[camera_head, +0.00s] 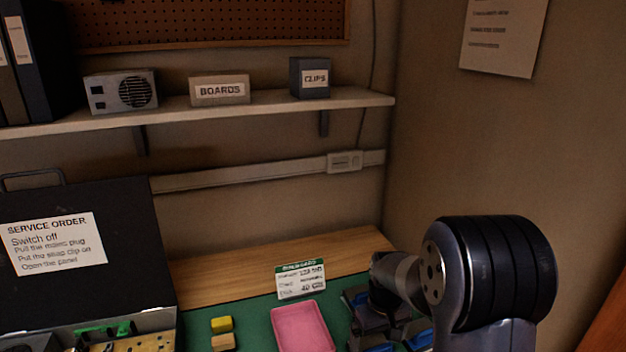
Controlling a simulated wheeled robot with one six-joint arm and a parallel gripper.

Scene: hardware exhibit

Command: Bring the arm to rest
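My arm rises at the lower right of the head view, with a large dark ribbed joint and a grey link reaching left. My gripper (380,312) is at the end of that link, low over the bench to the right of the pink tray. It is dark and small against dark and blue parts below it, so its fingers cannot be made out. I cannot tell whether it is open or shut, or whether it holds anything.
A pink tray (301,328), a yellow block (221,324) and a tan block (223,342) lie on the green mat (255,318). A small card (301,280) stands behind the tray. An open black case (90,255) is at left. A shelf (170,112) runs above.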

